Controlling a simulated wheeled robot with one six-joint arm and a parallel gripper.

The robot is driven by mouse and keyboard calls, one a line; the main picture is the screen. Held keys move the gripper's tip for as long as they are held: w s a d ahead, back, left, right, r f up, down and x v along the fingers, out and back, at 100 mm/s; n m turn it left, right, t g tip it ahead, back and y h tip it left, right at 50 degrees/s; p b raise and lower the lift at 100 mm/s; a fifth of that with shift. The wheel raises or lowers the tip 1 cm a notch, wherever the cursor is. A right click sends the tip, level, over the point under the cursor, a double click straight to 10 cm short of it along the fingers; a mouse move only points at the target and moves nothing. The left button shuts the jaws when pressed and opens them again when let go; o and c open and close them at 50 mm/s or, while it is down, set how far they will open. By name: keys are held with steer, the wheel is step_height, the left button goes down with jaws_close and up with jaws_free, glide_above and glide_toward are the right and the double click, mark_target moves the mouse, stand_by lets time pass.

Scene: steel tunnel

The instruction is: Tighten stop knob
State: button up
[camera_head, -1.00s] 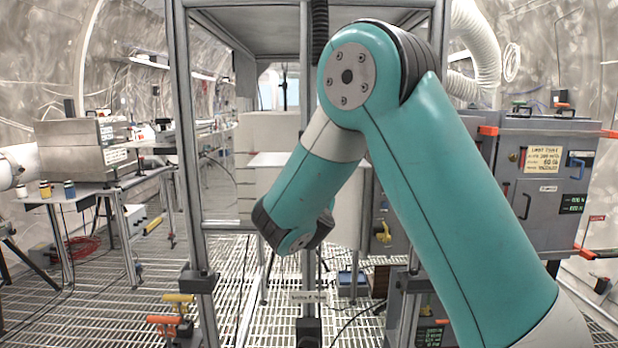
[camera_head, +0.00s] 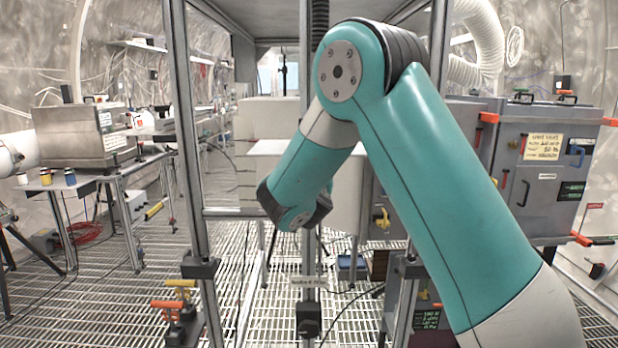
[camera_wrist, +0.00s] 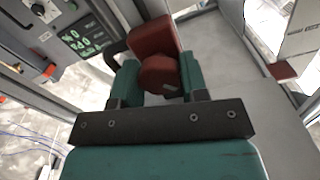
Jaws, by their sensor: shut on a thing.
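A dark red knob (camera_wrist: 158,76) shows in the wrist view, with a rounded lower part and a blockier red part above it. My gripper (camera_wrist: 159,72) has its two teal fingers on either side of the rounded part and is shut on it. I cannot tell from this view whether the knob is fully seated. In the head view my arm's wrist end hangs beside the metal frame, and the gripper and the knob are hidden there.
A metal frame post (camera_head: 190,150) stands left of my arm. A grey cabinet (camera_head: 545,190) with a yellow label stands at the right. A bench with a steel box (camera_head: 75,140) is at the left. Orange and yellow handles (camera_head: 175,303) stick out low on the frame. The grated floor is open at lower left.

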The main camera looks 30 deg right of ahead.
steer(key=shift+f+b, duration=0.2)
steer(key=shift+b, duration=0.15)
steer(key=m+b, duration=0.1)
steer(key=b, duration=0.2)
steer(key=shift+f, duration=0.2)
steer(key=m+b, duration=0.2)
steer(key=b, duration=0.4)
steer(key=shift+s+f, duration=0.1)
steer(key=shift+f, duration=0.1)
steer(key=m+b, duration=0.3)
steer(key=b, duration=0.3)
steer(key=shift+r+b, duration=0.1)
steer(key=shift+b, duration=0.2)
steer(key=m+b, duration=0.1)
steer(key=b, duration=0.2)
steer(key=shift+r+m, duration=0.25)
steer(key=shift+m, duration=0.15)
steer(key=shift+r+b, duration=0.1)
steer(key=shift+b, duration=0.2)
steer(key=o, duration=0.9)
